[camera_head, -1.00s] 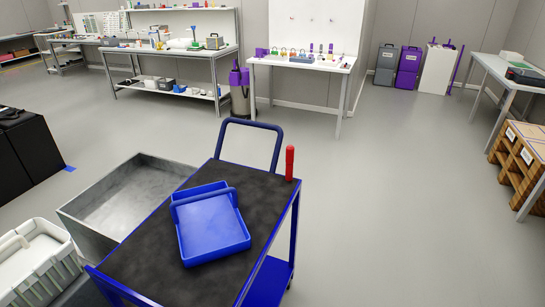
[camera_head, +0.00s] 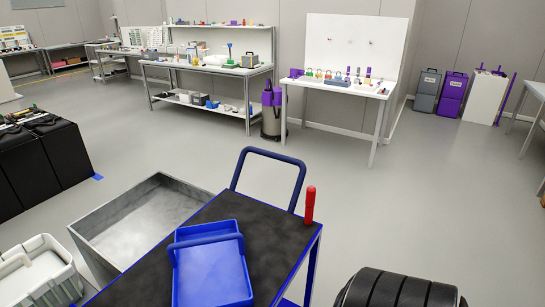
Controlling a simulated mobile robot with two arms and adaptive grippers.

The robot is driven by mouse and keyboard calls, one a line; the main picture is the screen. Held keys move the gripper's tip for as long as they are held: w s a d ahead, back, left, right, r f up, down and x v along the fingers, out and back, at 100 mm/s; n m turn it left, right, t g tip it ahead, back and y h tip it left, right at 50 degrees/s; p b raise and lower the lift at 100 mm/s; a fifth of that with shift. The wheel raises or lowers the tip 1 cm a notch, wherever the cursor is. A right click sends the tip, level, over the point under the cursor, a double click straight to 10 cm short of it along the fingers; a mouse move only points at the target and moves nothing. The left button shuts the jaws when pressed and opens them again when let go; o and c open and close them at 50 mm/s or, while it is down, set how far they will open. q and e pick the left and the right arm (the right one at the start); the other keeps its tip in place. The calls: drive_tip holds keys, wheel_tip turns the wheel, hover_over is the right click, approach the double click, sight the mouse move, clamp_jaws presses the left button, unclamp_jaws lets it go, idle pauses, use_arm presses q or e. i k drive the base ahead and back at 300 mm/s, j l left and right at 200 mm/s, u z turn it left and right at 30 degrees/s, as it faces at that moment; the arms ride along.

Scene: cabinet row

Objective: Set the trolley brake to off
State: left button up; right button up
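The trolley (camera_head: 150,277) stands at the bottom centre, with a dark top, blue edges and a dark blue push handle (camera_head: 270,153) at its far end. A red lever (camera_head: 310,206) stands nearly upright at the far right corner of the top, right of the handle. I take it for the brake lever; no marking can be read. A blue tray with a handle (camera_head: 212,270) lies on the trolley top. Neither of my grippers is in view. A black ribbed rounded part at the bottom right looks like part of my arm, right of the trolley.
A grey open bin (camera_head: 112,256) is left of the trolley, with a white crate (camera_head: 45,285) nearer. Black cabinets (camera_head: 75,150) stand at the far left. A white table (camera_head: 350,88) and a workbench (camera_head: 205,75) are behind. The floor right of the trolley is largely clear.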

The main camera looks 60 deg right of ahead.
sight(311, 190)
drive_tip(key=l+u, duration=0.1)
drive_tip(key=l, duration=0.45)
drive_tip(key=l+u, duration=0.15)
drive_tip(key=l, duration=0.4)
drive_tip(key=k+l+u, duration=0.1)
drive_tip(key=l, duration=0.4)
drive_tip(key=k+l+u, duration=0.15)
drive_tip(key=l, duration=0.4)
drive_tip(key=l+u, duration=0.1)
drive_tip(key=l, duration=0.45)
drive_tip(key=k+l, duration=0.1)
drive_tip(key=l, duration=0.3)
drive_tip(key=k+l, duration=0.1)
drive_tip(key=l, duration=0.25)
drive_tip(key=k+l, duration=0.1)
drive_tip(key=l, duration=0.3)
drive_tip(key=k+l, duration=0.1)
drive_tip(key=l, duration=0.25)
